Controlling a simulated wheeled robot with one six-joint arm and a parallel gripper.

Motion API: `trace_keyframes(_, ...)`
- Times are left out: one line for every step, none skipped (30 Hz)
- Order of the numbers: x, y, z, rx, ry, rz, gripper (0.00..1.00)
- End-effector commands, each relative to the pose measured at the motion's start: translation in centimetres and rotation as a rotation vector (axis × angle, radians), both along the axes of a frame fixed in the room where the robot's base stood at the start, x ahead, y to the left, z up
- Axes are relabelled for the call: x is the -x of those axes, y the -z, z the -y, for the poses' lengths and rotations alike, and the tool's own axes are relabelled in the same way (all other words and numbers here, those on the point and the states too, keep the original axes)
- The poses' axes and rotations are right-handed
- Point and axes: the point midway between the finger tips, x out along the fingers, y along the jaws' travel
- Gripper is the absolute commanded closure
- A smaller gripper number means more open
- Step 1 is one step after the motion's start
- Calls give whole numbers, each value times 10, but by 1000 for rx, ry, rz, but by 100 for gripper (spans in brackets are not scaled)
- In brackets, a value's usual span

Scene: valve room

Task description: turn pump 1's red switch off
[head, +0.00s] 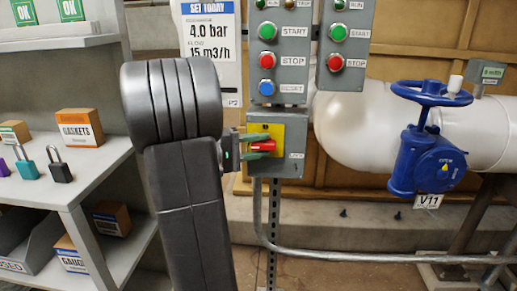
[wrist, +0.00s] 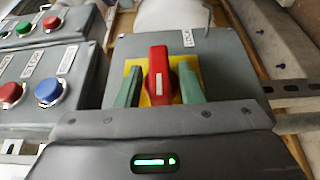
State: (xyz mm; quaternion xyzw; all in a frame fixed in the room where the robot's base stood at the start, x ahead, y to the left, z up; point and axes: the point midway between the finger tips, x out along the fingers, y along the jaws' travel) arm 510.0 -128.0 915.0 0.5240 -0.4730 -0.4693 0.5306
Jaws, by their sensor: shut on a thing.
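The red switch (head: 266,146) has a yellow plate (head: 265,129) behind it, on a small grey box (head: 291,140) below the pump button panels. Its handle lies about level in the head view. My gripper (head: 260,147) reaches it from the left, with one green fingertip above the handle and one below. In the wrist view, the red switch (wrist: 158,72) stands between the two green fingertips of my gripper (wrist: 160,88), which is shut on it.
Button panels with START (head: 267,31) and STOP (head: 267,61) buttons stand just above the box. A blue valve wheel (head: 432,93) and white pipes are at the right. A shelf (head: 105,155) with padlocks and boxes is at the left. A conduit (head: 380,257) runs low.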

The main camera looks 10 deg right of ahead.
Motion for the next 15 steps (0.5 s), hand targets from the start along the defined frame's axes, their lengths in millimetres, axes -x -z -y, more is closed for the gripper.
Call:
trace_keyframes(-1,-1,0,5,-4,2,88)
trace_keyframes(-1,-1,0,6,-4,2,88)
trace_keyframes(-1,-1,0,7,-4,1,88)
trace_keyframes(-1,-1,0,7,-4,1,88)
trace_keyframes(-1,-1,0,7,-4,1,88)
trace_keyframes(-1,-1,0,7,-4,1,88)
trace_keyframes(-1,-1,0,7,-4,1,88)
trace_keyframes(-1,-1,0,7,-4,1,88)
trace_keyframes(-1,-1,0,7,-4,1,88)
trace_keyframes(-1,-1,0,7,-4,2,88)
trace_keyframes(-1,-1,0,7,-4,2,88)
trace_keyframes(-1,-1,0,7,-4,2,63)
trace_keyframes(-1,-1,0,6,-3,2,59)
trace_keyframes(-1,-1,0,6,-3,2,59)
trace_keyframes(-1,-1,0,6,-3,1,59)
